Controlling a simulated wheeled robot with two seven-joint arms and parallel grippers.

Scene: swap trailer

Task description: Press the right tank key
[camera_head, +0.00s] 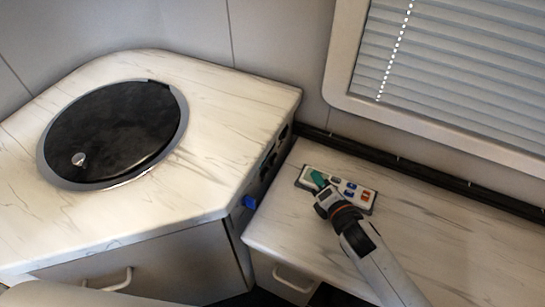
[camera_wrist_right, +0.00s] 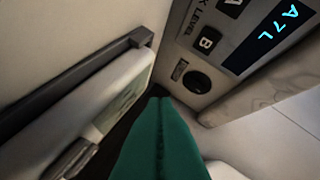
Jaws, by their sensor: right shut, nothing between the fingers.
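I cannot tell whether the fingertips touch the panel. In the right wrist view the shut green fingers (camera_wrist_right: 160,115) point toward a grey panel (camera_wrist_right: 190,48) with keys marked A (camera_wrist_right: 233,8) and B (camera_wrist_right: 207,42). A lit display (camera_wrist_right: 280,38) reads "A7L", and a dark round part (camera_wrist_right: 197,82) is below B. The fingertips appear left of and below these keys.
A countertop (camera_head: 215,110) with a black round lid (camera_head: 112,125) stands at the left. The right counter (camera_head: 430,235) is mostly clear. A window with blinds (camera_head: 450,70) is behind it. A blue object (camera_head: 249,202) is on the left unit's side.

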